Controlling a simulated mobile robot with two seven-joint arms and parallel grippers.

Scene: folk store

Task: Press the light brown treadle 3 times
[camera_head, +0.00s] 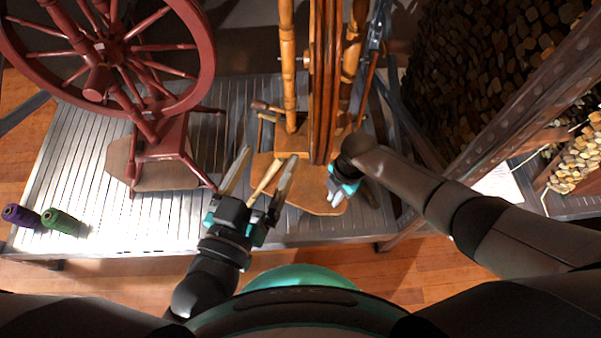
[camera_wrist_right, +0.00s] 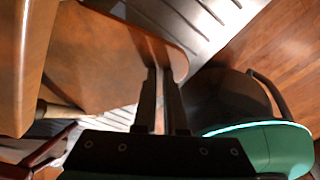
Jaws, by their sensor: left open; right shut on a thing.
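The light brown treadle (camera_head: 312,190) is a flat wooden board at the foot of the light brown spinning wheel (camera_head: 325,70), on the slatted metal platform. In the right wrist view the treadle (camera_wrist_right: 100,55) fills the upper left. My right gripper (camera_head: 337,196) is at the treadle's right side. In the right wrist view its two fingers (camera_wrist_right: 162,90) are almost together at the board's edge; the grip point itself is hard to see. My left gripper (camera_head: 262,165) is open above the treadle's left side, with a pale wooden rod (camera_head: 266,177) showing between its fingers.
A red spinning wheel (camera_head: 175,135) with its own brown treadle (camera_head: 165,176) stands to the left. Purple (camera_head: 20,215) and green (camera_head: 60,221) spools lie at the platform's left front. Stacked firewood (camera_head: 490,60) and a wooden beam (camera_head: 530,90) bound the right.

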